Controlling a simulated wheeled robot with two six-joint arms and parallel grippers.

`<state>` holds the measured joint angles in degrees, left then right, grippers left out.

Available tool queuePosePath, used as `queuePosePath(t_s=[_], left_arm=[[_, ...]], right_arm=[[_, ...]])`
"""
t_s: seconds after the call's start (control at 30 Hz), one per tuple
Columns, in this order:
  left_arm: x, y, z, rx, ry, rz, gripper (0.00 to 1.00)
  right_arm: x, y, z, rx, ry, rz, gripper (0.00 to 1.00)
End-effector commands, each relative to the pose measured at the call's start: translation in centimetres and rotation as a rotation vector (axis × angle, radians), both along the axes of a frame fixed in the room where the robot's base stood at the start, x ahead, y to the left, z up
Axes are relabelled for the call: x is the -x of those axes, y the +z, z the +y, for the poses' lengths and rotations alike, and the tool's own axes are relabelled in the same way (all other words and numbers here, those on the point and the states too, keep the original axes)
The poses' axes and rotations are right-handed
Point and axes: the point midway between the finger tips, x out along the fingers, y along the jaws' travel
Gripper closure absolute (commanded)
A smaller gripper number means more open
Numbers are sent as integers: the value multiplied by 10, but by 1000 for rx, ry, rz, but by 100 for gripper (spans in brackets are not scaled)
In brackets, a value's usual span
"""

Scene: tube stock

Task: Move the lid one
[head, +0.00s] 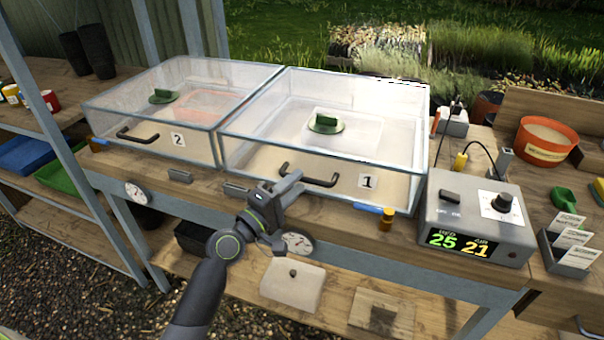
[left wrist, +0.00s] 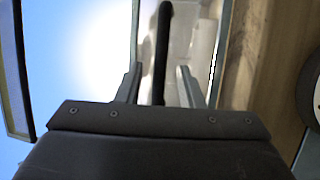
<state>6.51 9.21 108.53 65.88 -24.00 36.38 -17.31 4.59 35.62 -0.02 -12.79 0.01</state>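The clear lid of frame 1 (head: 350,92) lies on a glass-sided box marked with a "1" label (head: 368,182). A black bar handle (head: 318,181) is on its front. My left gripper (head: 290,183) is at the left end of this handle. In the left wrist view the gripper (left wrist: 159,68) is open, and the black handle (left wrist: 163,30) runs between its two fingers with a gap on each side. The lid looks closed. My right gripper is not in view.
Box 2 with its own handle (head: 138,135) stands close on the left. A control unit (head: 475,222) showing 25 and 21 is on the right, with an orange pot (head: 545,140) behind. A small amber bottle (head: 386,219) stands at the bench's front edge.

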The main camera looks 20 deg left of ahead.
Motion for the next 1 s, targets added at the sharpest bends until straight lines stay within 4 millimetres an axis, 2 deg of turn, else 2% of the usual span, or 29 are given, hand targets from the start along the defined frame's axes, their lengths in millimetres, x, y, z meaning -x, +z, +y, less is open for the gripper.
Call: queuePosePath(t_s=[0.2,0.57,0.83,1.0], left_arm=[[-22,4,-10,-1,0,0,66],[-26,5,-12,-2,1,0,66],[-26,4,-12,-1,1,1,100],[-26,4,-12,-1,1,1,100]], right_arm=[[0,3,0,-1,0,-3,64],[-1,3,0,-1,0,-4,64],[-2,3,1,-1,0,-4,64],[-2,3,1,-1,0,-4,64]])
